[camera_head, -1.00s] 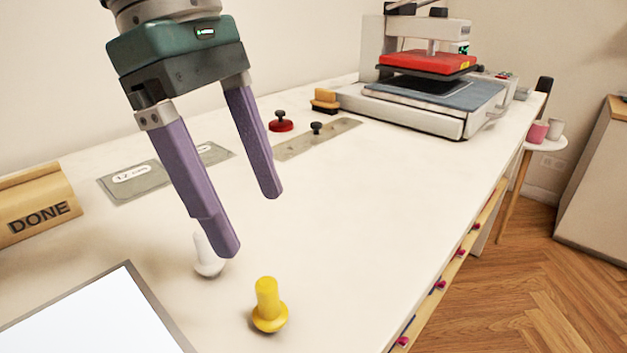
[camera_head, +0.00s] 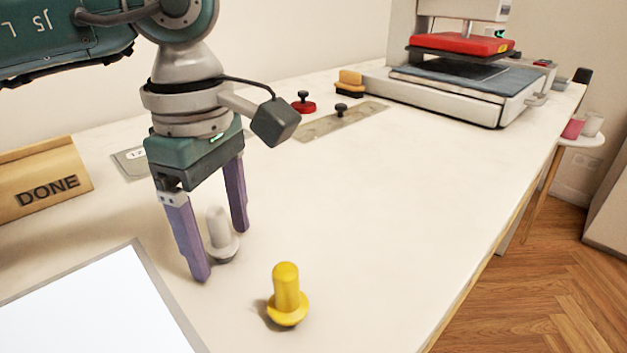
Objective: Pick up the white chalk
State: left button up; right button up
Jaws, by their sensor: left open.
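The white chalk (camera_head: 220,232) stands upright on the white table, a short peg with a wide round base. My left gripper (camera_head: 223,254) points down with its two purple fingers apart, one on the left of the chalk and one behind it to the right. The chalk shows in the gap between the fingers; I cannot tell whether either finger touches it. A yellow chalk (camera_head: 287,292) of the same shape stands in front and to the right. My right gripper is not in view.
A grey-framed white board (camera_head: 110,290) lies at front left, near a wooden DONE block (camera_head: 45,187). Behind are a metal plate (camera_head: 350,121), a red knob (camera_head: 303,104), a brush (camera_head: 350,83) and a heat press (camera_head: 455,90). The table's right side is clear.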

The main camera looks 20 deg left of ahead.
pick_arm(q)
jog(key=shift+f, duration=0.1)
jog(key=shift+c, duration=0.4)
grip_shut()
